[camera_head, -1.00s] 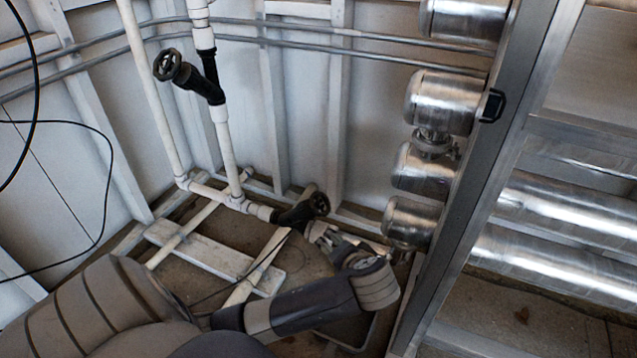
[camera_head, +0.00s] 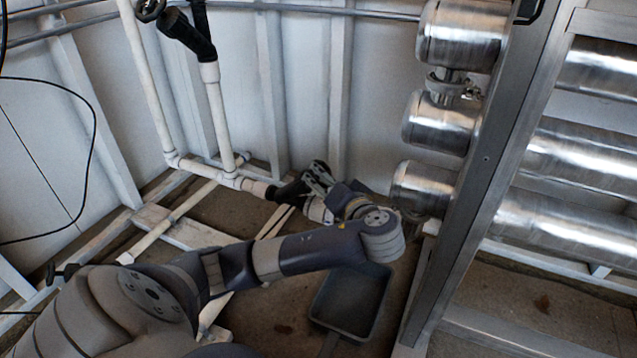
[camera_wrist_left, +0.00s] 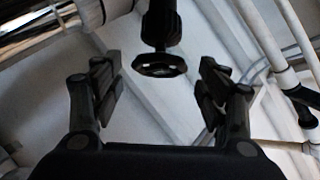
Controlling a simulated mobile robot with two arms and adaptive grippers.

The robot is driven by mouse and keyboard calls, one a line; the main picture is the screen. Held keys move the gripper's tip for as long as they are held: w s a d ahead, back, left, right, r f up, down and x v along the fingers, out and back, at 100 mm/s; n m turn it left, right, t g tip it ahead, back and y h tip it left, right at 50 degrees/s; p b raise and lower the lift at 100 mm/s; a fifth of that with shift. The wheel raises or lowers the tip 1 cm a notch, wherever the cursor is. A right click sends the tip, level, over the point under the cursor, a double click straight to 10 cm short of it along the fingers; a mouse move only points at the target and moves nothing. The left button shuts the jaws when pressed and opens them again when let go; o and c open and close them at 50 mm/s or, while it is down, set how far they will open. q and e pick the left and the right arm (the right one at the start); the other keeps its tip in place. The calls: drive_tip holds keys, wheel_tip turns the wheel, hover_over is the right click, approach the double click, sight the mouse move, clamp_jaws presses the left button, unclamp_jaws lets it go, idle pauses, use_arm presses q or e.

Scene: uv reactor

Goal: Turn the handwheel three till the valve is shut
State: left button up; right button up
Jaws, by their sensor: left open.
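A black valve (camera_head: 290,191) with a small round handwheel sits low on the white pipe in the head view. In the left wrist view the black handwheel (camera_wrist_left: 160,65) is seen nearly edge-on, ahead of and between my fingertips, with its stem above it. My left gripper (camera_head: 317,180) is at this valve, and its fingers partly cover the wheel in the head view. In the left wrist view the left gripper (camera_wrist_left: 160,88) is open, with a gap on both sides of the wheel. No number is readable on the wheel. My right gripper is not in view.
A second black valve (camera_head: 188,32) with its handwheel (camera_head: 150,9) is higher on the white piping. Shiny metal cylinders (camera_head: 438,122) and a metal frame post (camera_head: 487,170) stand right of my arm. A grey tray (camera_head: 350,300) lies on the floor below it.

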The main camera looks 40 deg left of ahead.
use_arm(q)
drive_tip(key=b+x, duration=0.3)
drive_tip(key=x, duration=0.2)
drive_tip(key=shift+a+f, duration=0.15)
drive_tip(key=shift+f, duration=0.05)
drive_tip(key=shift+w+a, duration=0.3)
drive_tip(key=shift+a, duration=0.1)
drive_tip(key=c, duration=0.8)
